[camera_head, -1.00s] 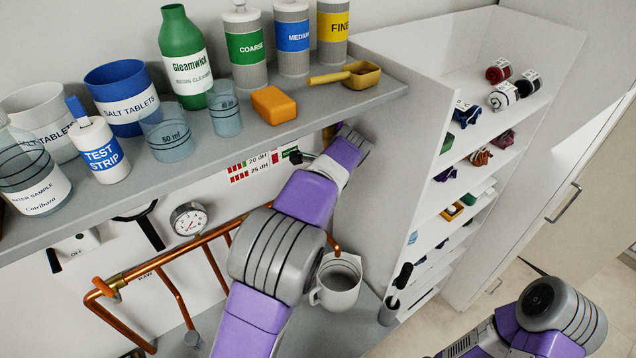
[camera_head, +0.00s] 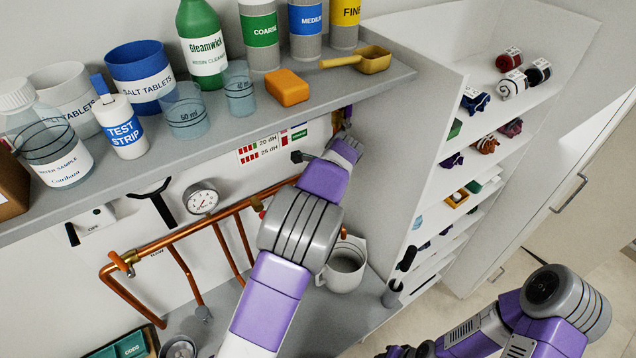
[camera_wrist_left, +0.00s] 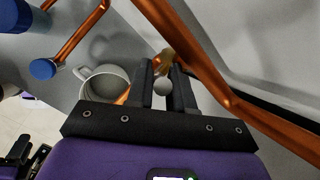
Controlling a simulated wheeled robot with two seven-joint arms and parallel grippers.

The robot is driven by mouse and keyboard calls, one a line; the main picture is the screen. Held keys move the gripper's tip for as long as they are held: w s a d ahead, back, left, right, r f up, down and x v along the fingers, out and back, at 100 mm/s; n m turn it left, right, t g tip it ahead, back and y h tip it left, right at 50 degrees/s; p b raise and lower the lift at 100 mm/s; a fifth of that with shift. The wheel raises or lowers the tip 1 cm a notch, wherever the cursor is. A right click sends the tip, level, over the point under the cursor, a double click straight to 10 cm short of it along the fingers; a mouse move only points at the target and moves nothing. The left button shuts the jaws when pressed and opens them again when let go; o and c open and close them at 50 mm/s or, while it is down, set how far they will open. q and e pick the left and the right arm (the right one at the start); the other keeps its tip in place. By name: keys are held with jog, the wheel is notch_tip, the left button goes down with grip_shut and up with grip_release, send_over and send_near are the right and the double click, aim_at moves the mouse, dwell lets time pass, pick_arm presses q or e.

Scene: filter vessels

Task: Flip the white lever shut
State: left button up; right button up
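In the left wrist view, a small white rounded piece (camera_wrist_left: 163,86), apparently the end of the white lever, shows between the two dark fingers of my left gripper (camera_wrist_left: 164,84). A brass-coloured fitting (camera_wrist_left: 177,62) sits just beyond the fingertips. The gap between the fingers is narrow, and I cannot tell whether they touch the white piece. In the head view my left gripper (camera_head: 346,138) reaches up to the wall under the shelf's right end; the lever is not distinguishable there. My right arm is at lower right; its gripper (camera_head: 405,351) is cut off by the bottom edge.
A copper pipe (camera_wrist_left: 215,75) runs close along the right of my left fingers. A grey mug (camera_head: 344,268) stands below my left forearm. The shelf (camera_head: 235,128) above holds bottles, cups and an orange block (camera_head: 287,87). A white rack (camera_head: 440,150) stands to the right.

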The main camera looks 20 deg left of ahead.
pick_arm(q)
grip_shut()
jog(key=s+t+h+b, duration=0.1)
jog(key=b, duration=0.4)
jog(key=a+f+n+t+h+b, duration=0.1)
jog(key=t+b, duration=0.1)
jog(key=b, duration=0.3)
jog(key=s+a+f+t+h+b, duration=0.1)
jog(key=t+b, duration=0.1)
jog(key=b, duration=0.3)
jog(key=shift+s+f+n+h, duration=0.15)
jog(key=shift+s+n+h, duration=0.15)
jog(key=shift+n+h, duration=0.1)
jog(key=shift+o, duration=1.8)
grip_release()
